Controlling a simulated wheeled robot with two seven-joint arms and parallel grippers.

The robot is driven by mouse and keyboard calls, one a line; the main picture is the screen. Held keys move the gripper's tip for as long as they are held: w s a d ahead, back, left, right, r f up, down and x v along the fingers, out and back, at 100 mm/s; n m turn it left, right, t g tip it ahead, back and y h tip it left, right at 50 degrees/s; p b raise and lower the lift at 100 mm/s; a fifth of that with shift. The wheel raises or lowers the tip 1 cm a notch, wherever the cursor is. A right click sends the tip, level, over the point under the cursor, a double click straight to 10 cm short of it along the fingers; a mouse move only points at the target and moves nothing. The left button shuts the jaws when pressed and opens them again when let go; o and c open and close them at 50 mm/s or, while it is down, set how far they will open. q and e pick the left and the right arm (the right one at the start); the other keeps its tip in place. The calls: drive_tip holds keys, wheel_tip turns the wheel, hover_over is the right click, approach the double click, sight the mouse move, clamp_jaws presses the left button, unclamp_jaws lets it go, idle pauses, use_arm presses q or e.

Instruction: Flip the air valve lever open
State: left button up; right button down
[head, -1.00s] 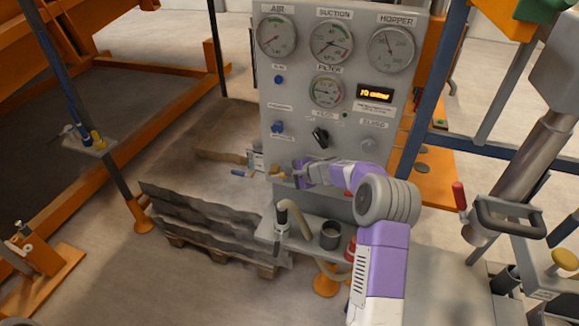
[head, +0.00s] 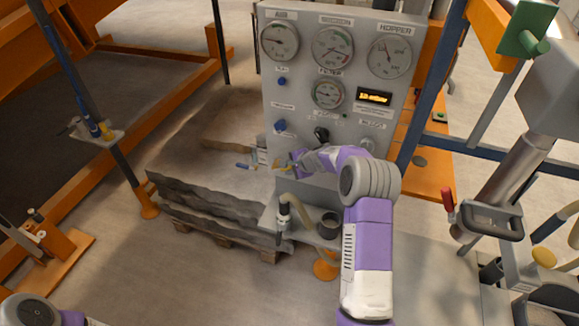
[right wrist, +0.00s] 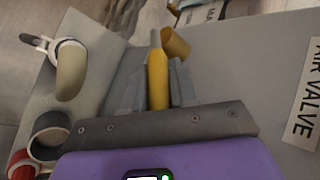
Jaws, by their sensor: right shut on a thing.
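The air valve lever is a yellow handle (right wrist: 157,80) between the two grey fingers of my right gripper (right wrist: 158,86) in the right wrist view. My right gripper is shut on it. A brass-yellow cylindrical piece (right wrist: 175,43) sits just beyond the lever. The "AIR VALVE" label (right wrist: 304,92) is at the right edge of that view. In the head view my right gripper (head: 289,163) is at the lower left edge of the gauge panel (head: 346,70), where the lever is small and partly covered. My left gripper is out of view.
The panel carries several gauges, blue knobs and a lit display (head: 374,97). Below it, a shelf holds a hose nozzle (head: 284,213) and a dark cup (head: 329,226). A blue-handled part (head: 245,166) lies near my gripper.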

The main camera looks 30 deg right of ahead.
drive_tip(key=c, duration=1)
unclamp_jaws()
drive_tip(key=shift+o, duration=0.2)
drive_tip(key=shift+s, duration=0.1)
drive_tip(key=v, duration=0.7)
drive_tip(key=shift+r+b, duration=0.25)
drive_tip(key=shift+b, duration=0.2)
drive_tip(key=shift+s, duration=0.1)
drive_tip(key=shift+c, duration=0.4)
